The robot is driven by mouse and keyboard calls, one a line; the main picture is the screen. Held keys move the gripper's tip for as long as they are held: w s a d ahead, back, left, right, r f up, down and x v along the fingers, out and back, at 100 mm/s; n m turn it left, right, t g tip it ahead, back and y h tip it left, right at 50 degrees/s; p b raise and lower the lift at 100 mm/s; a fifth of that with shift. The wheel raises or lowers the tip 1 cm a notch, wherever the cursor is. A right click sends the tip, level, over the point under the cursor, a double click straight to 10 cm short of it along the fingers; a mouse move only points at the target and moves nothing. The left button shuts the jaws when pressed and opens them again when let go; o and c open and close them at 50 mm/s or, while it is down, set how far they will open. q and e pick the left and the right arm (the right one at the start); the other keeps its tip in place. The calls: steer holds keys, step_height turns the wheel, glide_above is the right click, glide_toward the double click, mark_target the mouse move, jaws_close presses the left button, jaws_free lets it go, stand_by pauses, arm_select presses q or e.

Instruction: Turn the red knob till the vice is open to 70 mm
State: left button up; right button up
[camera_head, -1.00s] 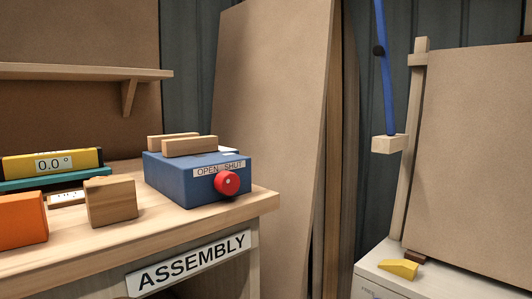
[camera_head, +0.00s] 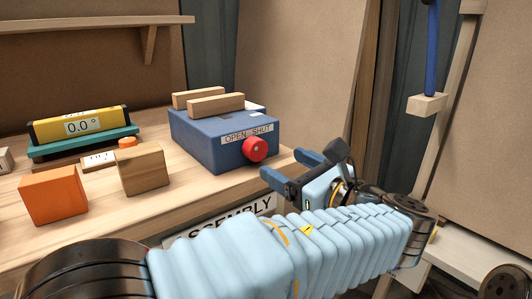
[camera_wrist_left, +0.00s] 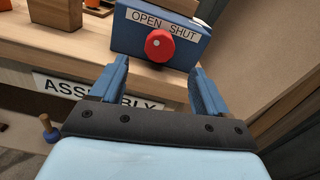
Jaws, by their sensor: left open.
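The blue vice (camera_head: 212,142) stands on the wooden bench, with two wooden jaw bars (camera_head: 215,105) on top and a gap between them. Its front carries an "OPEN SHUT" label (camera_head: 248,134). The red knob (camera_head: 255,149) sticks out of the front, and it also shows in the left wrist view (camera_wrist_left: 159,45) with a pale dot on its face. My left gripper (camera_head: 290,167) is open and empty, in front of the knob and apart from it. In the wrist view its two blue fingers (camera_wrist_left: 158,75) lie either side below the knob. My right gripper is not in view.
A yellow level reading 0.0° (camera_head: 80,126) on a teal base, an orange block (camera_head: 54,195) and a wooden block (camera_head: 142,170) stand left on the bench. A leaning board (camera_head: 300,60) is behind the vice. Bench front carries an "ASSEMBLY" sign (camera_wrist_left: 90,90).

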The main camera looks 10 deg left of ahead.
mark_target(259, 151)
arm_select(q)
steer(key=x, duration=0.7)
steer(key=shift+w+a, duration=0.1)
steer(key=shift+a, duration=0.05)
steer(key=c, duration=1)
steer(key=shift+n+p, duration=0.45)
steer(key=shift+n, duration=0.35)
steer(key=shift+c, duration=0.2)
steer(key=o, duration=1)
steer(key=shift+o, duration=0.2)
